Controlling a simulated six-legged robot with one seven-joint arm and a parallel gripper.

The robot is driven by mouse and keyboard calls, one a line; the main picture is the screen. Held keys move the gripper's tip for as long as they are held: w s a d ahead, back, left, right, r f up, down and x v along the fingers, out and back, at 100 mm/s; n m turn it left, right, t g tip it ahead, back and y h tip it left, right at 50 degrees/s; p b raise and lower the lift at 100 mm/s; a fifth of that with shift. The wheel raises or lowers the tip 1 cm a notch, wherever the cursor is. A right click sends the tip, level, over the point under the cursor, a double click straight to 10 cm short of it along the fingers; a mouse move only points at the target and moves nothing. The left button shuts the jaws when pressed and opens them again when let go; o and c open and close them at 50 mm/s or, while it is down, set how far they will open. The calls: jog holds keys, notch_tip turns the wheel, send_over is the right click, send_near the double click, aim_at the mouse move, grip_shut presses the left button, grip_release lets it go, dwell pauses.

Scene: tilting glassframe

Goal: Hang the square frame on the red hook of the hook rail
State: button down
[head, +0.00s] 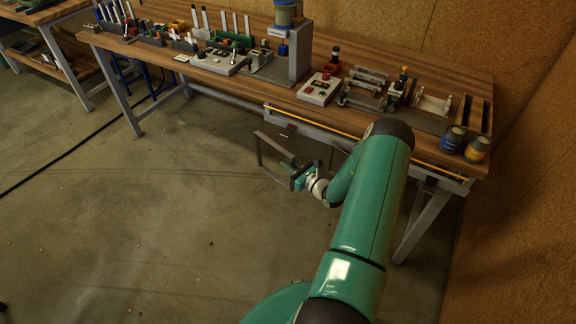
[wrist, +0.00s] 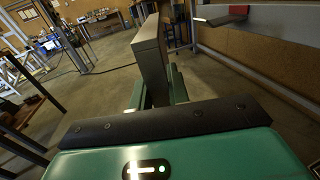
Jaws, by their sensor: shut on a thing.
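The square frame (head: 259,153) is a thin dark grey open square, held in front of the workbench and tilted in the head view. My gripper (head: 294,173) is shut on one side bar of it. In the wrist view the bar (wrist: 150,52) stands between the green fingers of my gripper (wrist: 155,88). The hook rail (head: 312,126) runs along the bench's front edge. The red hook (head: 288,130) shows on it, above and slightly right of the frame. It also shows at the upper right of the wrist view (wrist: 238,10). Frame and hook appear apart.
The wooden workbench (head: 440,62) carries tools, a control box (head: 319,89) and two cans (head: 453,139) near its right front edge. A bench leg (head: 416,222) stands right of my arm. The floor (head: 150,215) left of the frame is clear.

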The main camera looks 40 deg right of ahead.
jog(key=w+d+f, duration=0.1)
jog(key=w+d, duration=0.2)
jog(key=d, duration=0.6)
jog(key=shift+w+d+f, duration=0.3)
jog(key=shift+w+d, duration=0.05)
jog(key=shift+d, duration=0.05)
dwell(0.9)
dwell(0.5)
jog(key=c, duration=1.3)
grip_release()
jog(key=shift+o, duration=0.2)
jog(key=shift+s, duration=0.1)
